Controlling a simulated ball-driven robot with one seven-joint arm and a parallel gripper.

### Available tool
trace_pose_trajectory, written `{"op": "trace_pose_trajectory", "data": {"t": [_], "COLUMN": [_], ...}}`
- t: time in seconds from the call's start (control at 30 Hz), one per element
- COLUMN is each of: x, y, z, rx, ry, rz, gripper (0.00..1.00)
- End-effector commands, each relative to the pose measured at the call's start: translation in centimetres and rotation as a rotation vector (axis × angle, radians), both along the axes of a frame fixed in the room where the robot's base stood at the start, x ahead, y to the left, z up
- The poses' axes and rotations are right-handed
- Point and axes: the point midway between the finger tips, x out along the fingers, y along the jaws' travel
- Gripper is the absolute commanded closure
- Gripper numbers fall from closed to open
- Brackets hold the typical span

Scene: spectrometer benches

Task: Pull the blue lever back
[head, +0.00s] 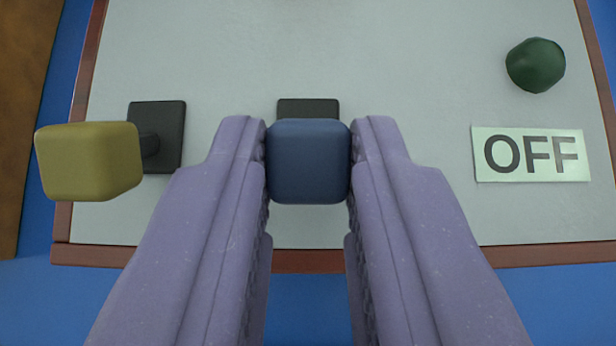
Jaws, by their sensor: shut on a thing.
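The blue lever (308,162) has a dark blue, rounded block for a handle and sits in the middle of the head view. My gripper (308,160) has its two purple fingers on the left and right sides of the handle and is shut on it. A black base plate (308,108) shows just above the handle. The lever's shaft is hidden behind the handle.
A yellow lever (88,160) with its black base (158,137) stands to the left. A green knob (536,65) is at the upper right, above an OFF label (531,154). The grey panel (410,75) has a reddish-brown edge.

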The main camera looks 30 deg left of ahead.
Motion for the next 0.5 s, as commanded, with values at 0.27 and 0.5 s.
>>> {"op": "trace_pose_trajectory", "data": {"t": [0.27,0.5], "x": [-0.1,-0.2], "y": [-0.06,-0.15], "z": [-0.16,0.1], "rx": [-0.002,-0.001], "ry": [0.005,0.004], "rz": [0.0,0.0], "gripper": [0.51,0.51]}}
